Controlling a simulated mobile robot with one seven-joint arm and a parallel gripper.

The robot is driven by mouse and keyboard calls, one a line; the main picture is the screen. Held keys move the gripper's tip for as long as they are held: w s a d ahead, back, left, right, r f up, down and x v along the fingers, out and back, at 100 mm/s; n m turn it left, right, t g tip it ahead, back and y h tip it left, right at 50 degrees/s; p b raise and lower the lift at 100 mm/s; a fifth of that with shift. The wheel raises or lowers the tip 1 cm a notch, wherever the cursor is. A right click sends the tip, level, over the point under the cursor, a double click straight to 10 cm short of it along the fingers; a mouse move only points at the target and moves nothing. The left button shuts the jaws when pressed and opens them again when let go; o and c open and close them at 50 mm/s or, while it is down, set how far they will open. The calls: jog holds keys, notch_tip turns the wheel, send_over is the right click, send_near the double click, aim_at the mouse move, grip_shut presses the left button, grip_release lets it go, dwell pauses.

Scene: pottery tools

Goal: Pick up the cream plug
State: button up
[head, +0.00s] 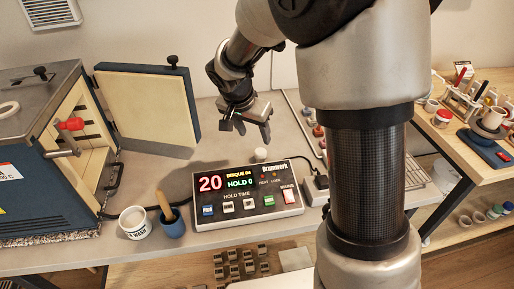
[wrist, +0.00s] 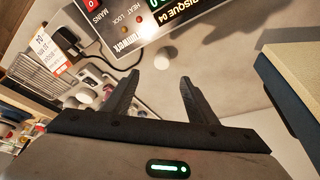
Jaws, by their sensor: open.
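The cream plug (head: 260,154) is a small pale cylinder on the grey bench, just behind the control box (head: 240,196). In the wrist view the plug (wrist: 162,59) shows as a small pale round end beside the box's edge, ahead of the gap between the fingertips. My gripper (head: 247,130) is open and empty, above and behind the plug, pointing down. In the wrist view both dark fingers of my gripper (wrist: 158,82) are spread apart, and nothing is between them.
A kiln (head: 60,170) with its door (head: 148,105) open stands at left. A white mug (head: 134,223) and a blue cup (head: 172,224) stand at the bench front. A black adapter with a cable (head: 317,183) lies right of the box. A wooden side table (head: 455,140) holds tools.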

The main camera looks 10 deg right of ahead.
send_over(260, 151)
jog(key=s+a, duration=0.1)
jog(key=s, duration=0.2)
notch_tip(260, 151, down, 6)
jog(key=shift+w+a+x, duration=0.1)
jog(key=shift+x, duration=0.85)
jog(key=shift+w+a+x, duration=0.15)
jog(key=shift+x, duration=0.85)
jog(key=shift+w+a+x, duration=0.1)
jog(key=shift+x, duration=0.85)
jog(key=shift+c, duration=0.4)
jog(key=c, duration=1.1)
